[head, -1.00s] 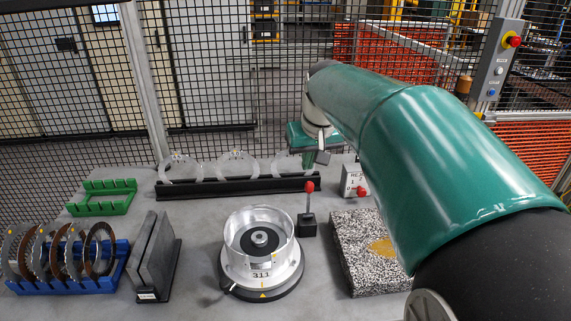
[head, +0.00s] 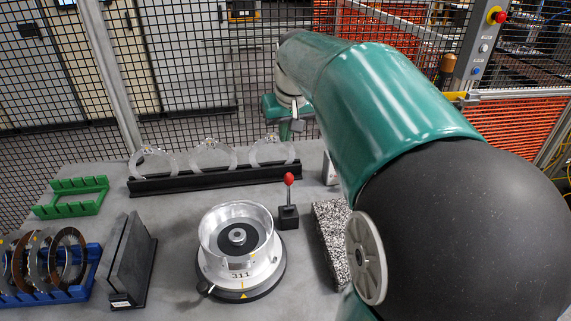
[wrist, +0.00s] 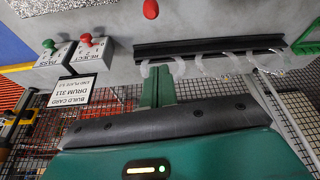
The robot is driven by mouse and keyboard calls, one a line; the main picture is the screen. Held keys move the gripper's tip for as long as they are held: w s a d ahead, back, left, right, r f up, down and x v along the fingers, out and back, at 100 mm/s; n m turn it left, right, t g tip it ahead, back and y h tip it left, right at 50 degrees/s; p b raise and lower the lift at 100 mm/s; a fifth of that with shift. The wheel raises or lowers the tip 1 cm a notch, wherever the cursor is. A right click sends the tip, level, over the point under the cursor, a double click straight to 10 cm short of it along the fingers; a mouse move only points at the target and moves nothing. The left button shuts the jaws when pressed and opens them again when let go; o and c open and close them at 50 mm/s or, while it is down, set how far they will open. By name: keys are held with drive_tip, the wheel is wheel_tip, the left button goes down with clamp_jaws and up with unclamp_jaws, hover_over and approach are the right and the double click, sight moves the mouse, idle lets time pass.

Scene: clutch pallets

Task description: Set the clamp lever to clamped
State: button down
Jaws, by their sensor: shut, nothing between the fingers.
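The lever I take for the clamp lever (head: 288,188) has a red ball knob on a thin upright stem. It rises from a small black block just right of the silver drum marked 311 (head: 237,243). In the wrist view its red knob (wrist: 150,9) shows at the top edge, and the rest is cut off. My gripper (head: 285,131) is beyond the black rack in the head view, well apart from the lever. In the wrist view my gripper's green fingers (wrist: 157,84) are together and empty.
The black rack (head: 215,182) holds clear rings behind the drum. A green rack (head: 72,197), blue ring rack (head: 62,292) and dark plates (head: 132,260) stand left. A speckled slab (head: 329,240) lies right. Boxes with green and red knobs (wrist: 92,50) and a build card (wrist: 82,90) show in the wrist view.

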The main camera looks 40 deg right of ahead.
hover_over(289, 193)
drive_tip(key=w, duration=0.2)
wheel_tip(289, 193, down, 10)
drive_tip(key=shift+d+r, duration=0.25)
drive_tip(key=shift+d, duration=0.1)
idle(0.3)
drive_tip(key=shift+w, duration=0.15)
